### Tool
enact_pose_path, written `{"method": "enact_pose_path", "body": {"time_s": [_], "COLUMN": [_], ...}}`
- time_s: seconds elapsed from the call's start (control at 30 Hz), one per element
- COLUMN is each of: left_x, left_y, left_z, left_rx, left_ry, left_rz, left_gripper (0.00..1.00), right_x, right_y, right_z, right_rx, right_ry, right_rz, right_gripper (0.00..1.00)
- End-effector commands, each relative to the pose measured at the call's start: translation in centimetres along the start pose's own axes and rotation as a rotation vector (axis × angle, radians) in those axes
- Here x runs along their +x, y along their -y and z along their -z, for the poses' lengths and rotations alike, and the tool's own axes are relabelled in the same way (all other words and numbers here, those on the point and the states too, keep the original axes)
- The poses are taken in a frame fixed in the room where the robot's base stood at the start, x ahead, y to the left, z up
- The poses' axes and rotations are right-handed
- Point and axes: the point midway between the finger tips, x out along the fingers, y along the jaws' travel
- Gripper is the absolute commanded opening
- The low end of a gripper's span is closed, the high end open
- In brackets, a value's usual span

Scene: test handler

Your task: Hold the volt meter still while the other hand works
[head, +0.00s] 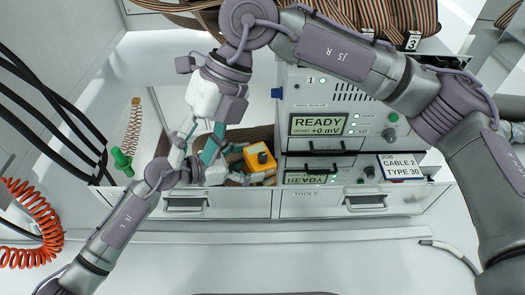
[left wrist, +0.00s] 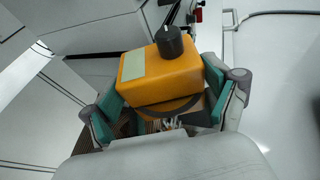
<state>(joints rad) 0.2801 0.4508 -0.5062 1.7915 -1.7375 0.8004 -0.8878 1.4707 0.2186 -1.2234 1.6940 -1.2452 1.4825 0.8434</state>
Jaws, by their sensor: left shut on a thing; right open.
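The volt meter (head: 262,168) is a yellow box with a black knob, in the middle of the head view. In the left wrist view the volt meter (left wrist: 160,78) sits between the teal finger pads, its pale display panel and black knob facing up. My left gripper (head: 242,165) is shut on it from the left, one finger on each side; the left gripper (left wrist: 165,95) also shows in the wrist view. My right gripper (head: 193,155) is open and points down just left of the volt meter, close over my left wrist. Its fingertips are partly hidden.
An instrument reading READY (head: 318,124) stands right of the volt meter. A card reading CABLE 2 TYPE 30 (head: 400,166) is further right. Drawers run along the front edge.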

Motion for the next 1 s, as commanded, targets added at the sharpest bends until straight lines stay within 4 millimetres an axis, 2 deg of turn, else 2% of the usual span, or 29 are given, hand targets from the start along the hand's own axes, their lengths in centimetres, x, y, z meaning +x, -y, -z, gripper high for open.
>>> {"method": "enact_pose_path", "body": {"time_s": [0.03, 0.1, 0.2, 0.3, 0.47, 1.0], "left_x": [0.0, 0.0, 0.0, 0.0, 0.0, 0.0], "left_y": [0.0, 0.0, 0.0, 0.0, 0.0, 0.0], "left_z": [0.0, 0.0, 0.0, 0.0, 0.0, 0.0], "left_rx": [0.0, 0.0, 0.0, 0.0, 0.0, 0.0], "left_ry": [-0.001, -0.001, -0.001, -0.001, -0.001, -0.001], "left_rz": [0.0, 0.0, 0.0, 0.0, 0.0, 0.0], "left_gripper": [0.65, 0.65, 0.65, 0.65, 0.65, 0.65], "right_x": [-0.8, -2.0, -3.9, -5.3, -5.2, 2.9], "right_y": [3.4, 7.4, 11.6, 13.9, 15.5, 20.5], "right_z": [-1.2, -2.2, -2.9, -3.0, -3.0, -3.0], "right_rx": [0.082, 0.187, 0.303, 0.373, 0.408, 0.404], "right_ry": [0.023, 0.05, 0.084, 0.105, 0.114, 0.112], "right_rz": [0.127, 0.279, 0.433, 0.523, 0.567, 0.562], "right_gripper": [0.5, 0.5, 0.5, 0.5, 0.5, 0.5]}}
